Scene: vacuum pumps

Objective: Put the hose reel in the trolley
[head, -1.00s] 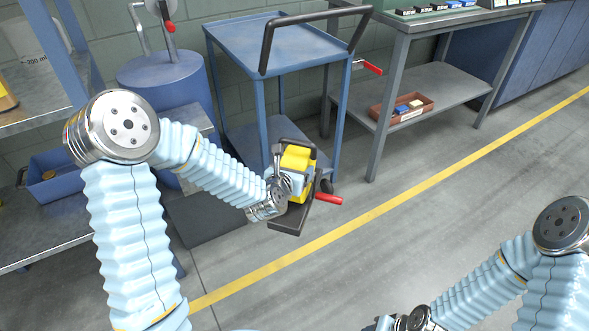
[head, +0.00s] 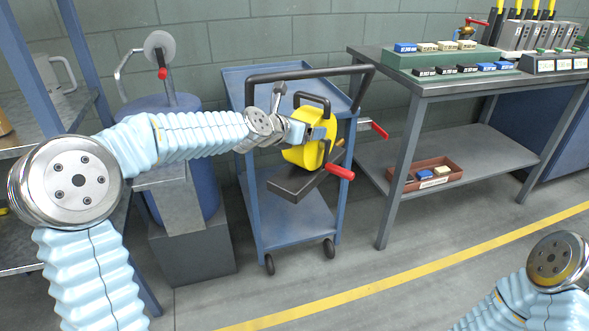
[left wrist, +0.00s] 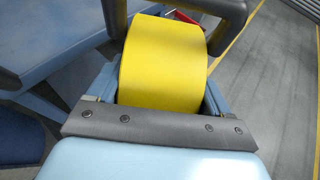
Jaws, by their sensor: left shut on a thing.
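The hose reel (head: 304,154) has a yellow drum, a dark frame and base, and a red handle. My left gripper (head: 326,132) is shut on it and holds it raised in front of the trolley (head: 290,222). In the left wrist view the yellow drum (left wrist: 165,60) fills the space between the fingers. The trolley is blue with an upper tray, a lower shelf and a dark push handle. The reel hides part of the upper tray and looks tilted. Only part of my right arm shows at the lower right; its gripper is out of view.
A grey workbench (head: 440,85) stands right of the trolley, with colored blocks on top and a reddish bin (head: 428,176) on its shelf. A blue drum (head: 190,190) stands to the left. The floor in front, with a yellow line (head: 400,275), is clear.

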